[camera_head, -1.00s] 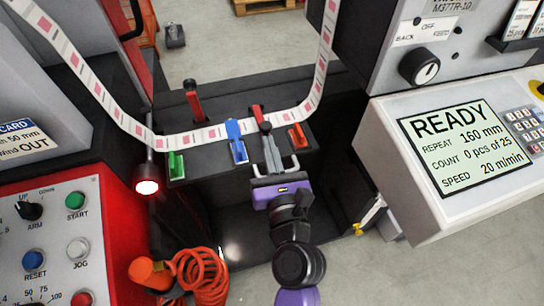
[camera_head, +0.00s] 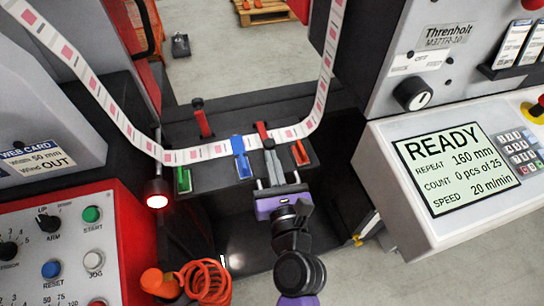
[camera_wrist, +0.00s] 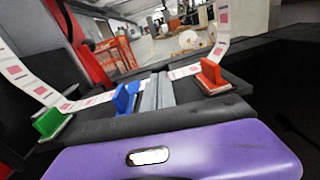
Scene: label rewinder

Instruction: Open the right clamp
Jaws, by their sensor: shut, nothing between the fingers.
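The right clamp's red lever (camera_head: 262,131) stands at the back of the dark splice plate (camera_head: 222,179), by the label strip (camera_head: 215,150). It looks shorter than the left red lever (camera_head: 202,119), and its lower part is hidden by my gripper. My gripper (camera_head: 268,146) is shut and empty, its grey fingertips at or just in front of the right lever; I cannot tell whether they touch. In the wrist view the fingers (camera_wrist: 154,90) lie over the plate between the blue tab (camera_wrist: 125,98) and the orange-red tab (camera_wrist: 212,76).
A green tab (camera_head: 183,180) is at the plate's left end, beside a glowing red lamp (camera_head: 157,195). The panel with the READY screen (camera_head: 455,167) is at the right, the red button box (camera_head: 128,235) at the left. A coiled orange hose (camera_head: 206,281) lies in front.

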